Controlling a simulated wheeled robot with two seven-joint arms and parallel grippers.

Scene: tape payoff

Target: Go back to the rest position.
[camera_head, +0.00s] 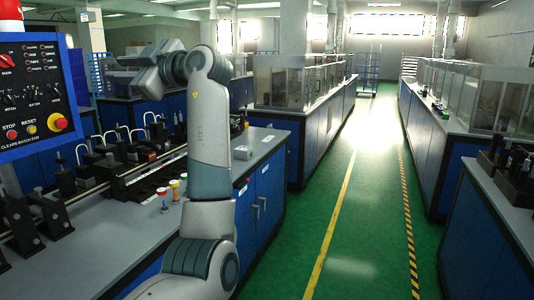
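My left arm rises from the bottom of the head view, stands upright beside the left bench and bends over at the top. My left gripper (136,66) is at the top left, raised above the bench and pointing left, apart from the things on it. Its fingers are small and seen at a poor angle, so I cannot tell whether they are open or shut. Nothing clearly shows between them. My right arm and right gripper are not in view.
A blue control panel (36,100) stands at the left edge. Glass-covered benches (300,85) stand further back. The green aisle (365,185) is clear.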

